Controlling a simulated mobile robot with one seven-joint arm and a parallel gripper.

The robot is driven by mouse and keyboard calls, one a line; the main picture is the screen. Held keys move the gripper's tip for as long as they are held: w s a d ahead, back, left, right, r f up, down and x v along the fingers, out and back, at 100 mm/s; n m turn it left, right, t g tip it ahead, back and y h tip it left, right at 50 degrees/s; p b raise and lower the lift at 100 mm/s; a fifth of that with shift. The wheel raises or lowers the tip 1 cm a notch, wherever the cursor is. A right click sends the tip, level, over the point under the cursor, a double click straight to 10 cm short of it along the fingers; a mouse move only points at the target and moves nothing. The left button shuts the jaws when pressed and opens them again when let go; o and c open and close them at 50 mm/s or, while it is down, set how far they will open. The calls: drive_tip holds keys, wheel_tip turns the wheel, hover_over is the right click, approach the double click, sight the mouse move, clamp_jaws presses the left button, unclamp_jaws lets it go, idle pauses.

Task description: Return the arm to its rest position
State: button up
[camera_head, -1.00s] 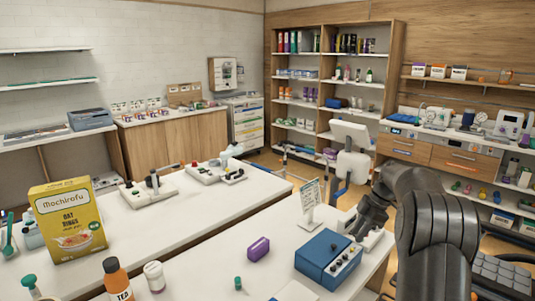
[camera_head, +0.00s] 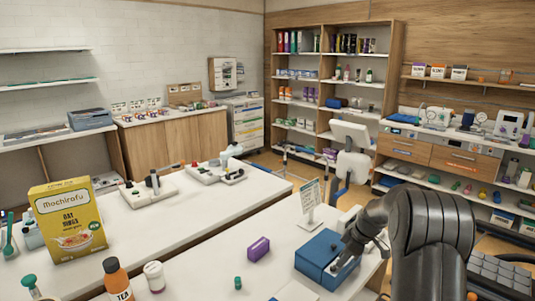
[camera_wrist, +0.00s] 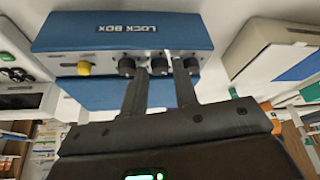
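My gripper (camera_head: 347,262) is at the knob side of the blue lock box (camera_head: 318,248) on the white table. The arm reaches in from the right and hides part of that side.
A purple box (camera_head: 259,249), a sign (camera_head: 311,203), a green-capped item (camera_head: 238,283), a tea bottle (camera_head: 117,280) and a cereal box (camera_head: 68,220) stand on the tables. A chair (camera_head: 353,160) is behind.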

drive_tip(key=m+t, duration=0.1)
drive_tip(key=m, duration=0.2)
drive_tip(key=m+h, duration=0.1)
drive_tip(key=m, duration=0.2)
drive_tip(key=shift+s+a+t+h, duration=0.2)
drive_tip(key=shift+t+h, duration=0.1)
drive_tip(key=shift+t, duration=0.1)
drive_tip(key=shift+s+a+r+m, duration=0.1)
drive_tip(key=shift+s+r+m, duration=0.05)
drive_tip(key=shift+r+m, duration=0.15)
drive_tip(key=s+a+r+m+h, duration=0.1)
drive_tip(key=s+a+r+m, duration=0.4)
drive_tip(key=s+r, duration=1.2)
drive_tip(key=s+a+r+t, duration=0.1)
drive_tip(key=s+a, duration=0.1)
drive_tip(key=s, duration=0.9)
drive_tip(key=s+a+r+m+h, duration=0.1)
drive_tip(key=s+a, duration=0.1)
drive_tip(key=s, duration=0.9)
drive_tip(key=shift+a+t+h, duration=0.2)
drive_tip(key=shift+t+h, duration=0.1)
drive_tip(key=shift+t, duration=0.1)
